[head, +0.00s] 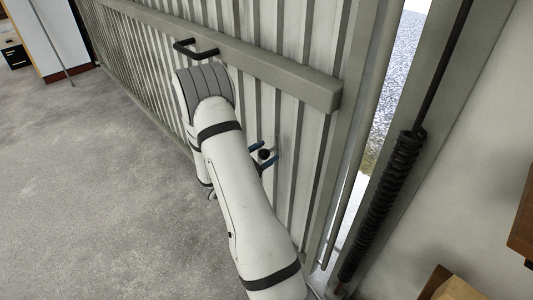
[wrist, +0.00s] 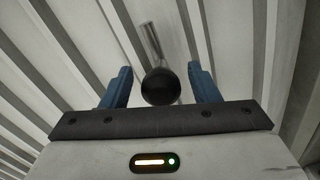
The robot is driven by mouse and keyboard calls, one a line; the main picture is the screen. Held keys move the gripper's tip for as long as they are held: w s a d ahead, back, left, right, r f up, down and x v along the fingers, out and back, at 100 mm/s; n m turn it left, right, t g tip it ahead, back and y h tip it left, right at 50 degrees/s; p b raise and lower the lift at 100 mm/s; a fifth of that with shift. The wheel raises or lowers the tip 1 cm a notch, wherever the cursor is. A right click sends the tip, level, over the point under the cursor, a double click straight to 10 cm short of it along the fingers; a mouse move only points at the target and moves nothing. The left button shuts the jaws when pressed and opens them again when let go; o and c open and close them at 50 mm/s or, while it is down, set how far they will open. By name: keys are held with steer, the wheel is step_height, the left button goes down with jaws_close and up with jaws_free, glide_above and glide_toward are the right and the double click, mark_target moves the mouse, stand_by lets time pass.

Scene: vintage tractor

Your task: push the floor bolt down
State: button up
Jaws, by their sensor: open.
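The floor bolt shows as a black ball knob (wrist: 160,87) on a short metal rod, against the ribbed door. In the head view the knob (head: 264,155) is a small dark ball low on the door, partly hidden by my gripper. My gripper (wrist: 160,72) is open, with one blue finger on each side of the knob and a gap on both sides. In the head view the blue fingers of my gripper (head: 267,152) point at the door. The bolt's lower end and its floor socket are hidden behind my arm.
The ribbed metal door (head: 290,120) has a horizontal rail (head: 275,77) and a dark handle (head: 195,49). A coiled black spring (head: 385,195) stands on the frame at the right. A wooden box (head: 455,287) is at the lower right. The concrete floor (head: 90,170) at the left is clear.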

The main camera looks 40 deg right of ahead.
jaws_close()
stand_by(0.6)
